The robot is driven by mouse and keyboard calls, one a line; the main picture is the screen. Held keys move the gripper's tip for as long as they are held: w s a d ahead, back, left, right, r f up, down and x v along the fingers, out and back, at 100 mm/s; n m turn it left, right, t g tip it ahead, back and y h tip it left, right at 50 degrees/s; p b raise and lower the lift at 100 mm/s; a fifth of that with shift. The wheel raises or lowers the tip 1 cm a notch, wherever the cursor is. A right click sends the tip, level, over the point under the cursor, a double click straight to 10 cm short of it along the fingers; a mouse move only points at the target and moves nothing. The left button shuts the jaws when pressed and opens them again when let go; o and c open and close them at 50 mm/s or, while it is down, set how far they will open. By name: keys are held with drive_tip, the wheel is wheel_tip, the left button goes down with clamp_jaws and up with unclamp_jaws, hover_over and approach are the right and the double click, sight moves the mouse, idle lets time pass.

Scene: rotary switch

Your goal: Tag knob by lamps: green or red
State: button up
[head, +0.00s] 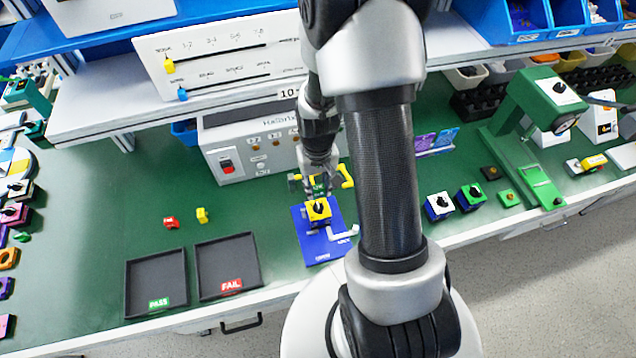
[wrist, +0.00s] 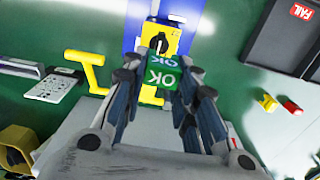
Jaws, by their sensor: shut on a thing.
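My gripper (head: 318,184) is shut on a green tag marked OK (wrist: 163,73), which sits between the fingertips in the wrist view. The yellow switch box (wrist: 174,46) with its black knob (wrist: 162,42) is just beyond the tag; I cannot tell whether they touch. In the head view the yellow box (head: 326,216) sits on a blue fixture (head: 312,247), right in front of my gripper. The grey tester (head: 232,140) behind has a red switch and several small lamps, too small to read their state.
A PASS tray (head: 133,290) and a FAIL tray (head: 202,290) lie empty at front left. A red block (head: 170,223) and a yellow block (head: 202,215) lie behind them. A yellow handle (wrist: 90,73) stands beside the fixture. A green press (head: 515,125) and several switches are at right.

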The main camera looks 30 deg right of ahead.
drive_tip(key=b, duration=0.5)
hover_over(318, 205)
drive_tip(key=shift+f, duration=2.9)
drive_tip(key=shift+f+b, duration=1)
drive_tip(key=shift+f, duration=0.2)
drive_tip(key=o, duration=0.9)
drive_tip(key=shift+c, duration=0.2)
drive_tip(key=shift+r, duration=0.1)
wheel_tip(318, 205, up, 12)
